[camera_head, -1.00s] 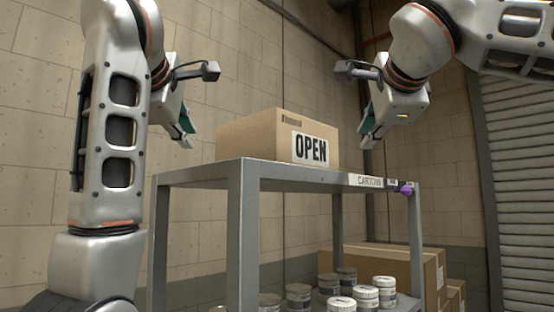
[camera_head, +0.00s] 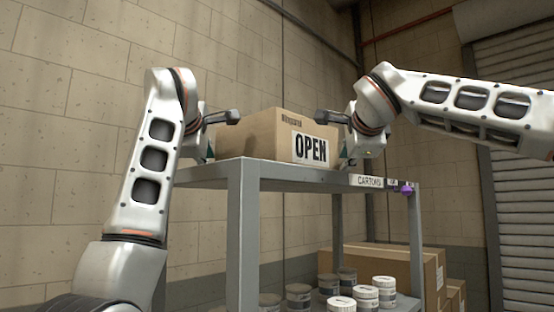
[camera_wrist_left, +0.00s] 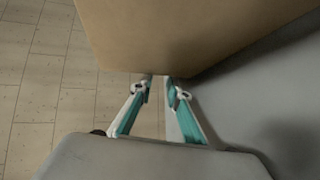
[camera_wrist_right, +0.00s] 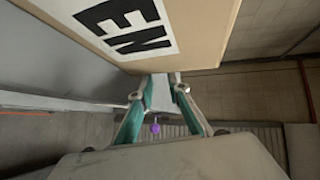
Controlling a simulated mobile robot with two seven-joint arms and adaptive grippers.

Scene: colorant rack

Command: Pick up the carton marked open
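The tan carton (camera_head: 262,133) with a white OPEN label (camera_head: 310,148) rests on the top shelf of the grey rack. My left gripper (camera_wrist_left: 159,77) is at the carton's left side; its teal-padded fingers are a narrow gap apart with nothing between them. My right gripper (camera_wrist_right: 163,76) is at the carton's right side, close below the label's edge in the right wrist view, its fingers also narrowly apart and empty. In the head view the fingertips are mostly hidden by the carton and rack. I cannot tell whether either gripper touches the carton.
The grey rack (camera_head: 242,230) has a front tag reading CARTONS (camera_head: 368,181) and a purple item (camera_head: 407,188) at its right corner. Several lidded tubs (camera_head: 298,296) stand on the lower shelf. Larger cardboard boxes (camera_head: 437,275) are behind at right. A block wall stands behind.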

